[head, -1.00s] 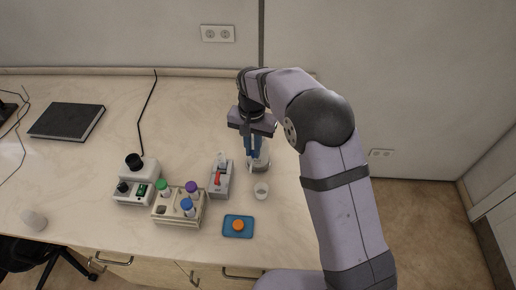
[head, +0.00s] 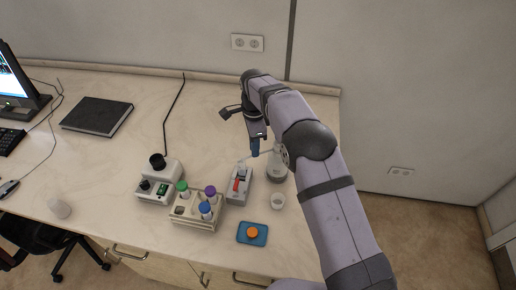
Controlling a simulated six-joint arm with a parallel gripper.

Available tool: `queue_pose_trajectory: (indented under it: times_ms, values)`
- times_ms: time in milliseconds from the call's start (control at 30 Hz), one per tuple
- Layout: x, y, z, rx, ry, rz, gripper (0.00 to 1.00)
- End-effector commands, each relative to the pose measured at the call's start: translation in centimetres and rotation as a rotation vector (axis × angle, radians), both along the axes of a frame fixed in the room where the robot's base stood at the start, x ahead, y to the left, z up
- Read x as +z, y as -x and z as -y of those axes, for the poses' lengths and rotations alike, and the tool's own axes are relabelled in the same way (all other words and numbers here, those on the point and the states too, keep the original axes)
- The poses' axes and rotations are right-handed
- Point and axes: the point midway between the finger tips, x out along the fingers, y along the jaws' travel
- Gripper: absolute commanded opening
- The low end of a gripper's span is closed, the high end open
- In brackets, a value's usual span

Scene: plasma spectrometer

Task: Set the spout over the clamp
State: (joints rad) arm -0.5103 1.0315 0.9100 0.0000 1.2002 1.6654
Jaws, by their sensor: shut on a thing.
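My gripper (head: 255,148), with blue fingers, is shut on the thin pale spout (head: 268,151). The spout runs left from the top of the clear flask-like vessel (head: 277,173), and its free end appears above the back of the clamp (head: 232,198). The exact height and alignment are too small to tell. The clamp is a small grey block with a red lever and a pale upright piece at its back. The fingers hide part of the spout.
A white cup (head: 278,201) and a blue tray (head: 241,236) with an orange disc stand in front. A tube rack (head: 187,220) with coloured caps and a white instrument (head: 160,184) are left of the clamp.

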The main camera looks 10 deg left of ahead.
Motion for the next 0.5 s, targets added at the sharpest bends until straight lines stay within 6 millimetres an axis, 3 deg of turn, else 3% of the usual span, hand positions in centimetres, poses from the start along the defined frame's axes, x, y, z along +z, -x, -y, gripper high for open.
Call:
queue_pose_trajectory:
  times_ms: [500]
  values:
    - [0.1, -1.4, -0.7, -0.169, -0.001, 0.002, 0.0]
